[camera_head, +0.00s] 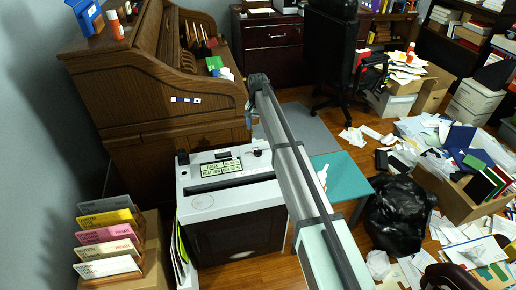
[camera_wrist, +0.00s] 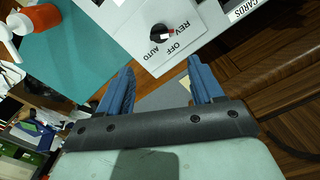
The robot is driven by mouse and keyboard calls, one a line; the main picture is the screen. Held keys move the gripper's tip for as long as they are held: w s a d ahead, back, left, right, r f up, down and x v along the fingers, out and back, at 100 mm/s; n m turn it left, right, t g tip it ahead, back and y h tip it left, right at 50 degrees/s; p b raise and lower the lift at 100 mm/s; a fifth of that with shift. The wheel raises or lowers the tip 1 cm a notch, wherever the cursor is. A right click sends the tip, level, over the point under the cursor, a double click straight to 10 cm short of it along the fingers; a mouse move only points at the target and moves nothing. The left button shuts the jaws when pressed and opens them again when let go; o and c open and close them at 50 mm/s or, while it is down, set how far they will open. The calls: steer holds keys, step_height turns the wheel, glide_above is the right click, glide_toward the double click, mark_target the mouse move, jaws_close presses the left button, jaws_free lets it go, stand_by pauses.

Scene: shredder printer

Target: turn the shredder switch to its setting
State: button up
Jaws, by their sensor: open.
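The shredder (camera_head: 205,205) is a white-topped cabinet with a dark front, beside the wooden desk in the head view. Its switch (camera_wrist: 160,34) is a round black knob on the white top in the wrist view. REV, OFF and AUTO are printed around it. A small red and white mark shows on the knob's right side, near REV and OFF; its exact setting is unclear. My gripper (camera_wrist: 162,72) is open and empty, its two blue fingers spread wide. The knob lies beyond the fingertips, roughly centred between them, apart from them. In the head view my arm hides part of the scene.
A teal table (camera_head: 343,178) stands right of the shredder; an orange-red bottle (camera_wrist: 42,18) shows in the wrist view. A black bag (camera_head: 398,213) and scattered papers cover the floor at right. A file rack (camera_head: 108,240) stands at left. The roll-top desk (camera_head: 165,95) rises behind.

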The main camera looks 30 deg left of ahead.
mark_target(258, 152)
step_height(258, 152, down, 13)
stand_by(0.5)
steer(key=c, duration=1.1)
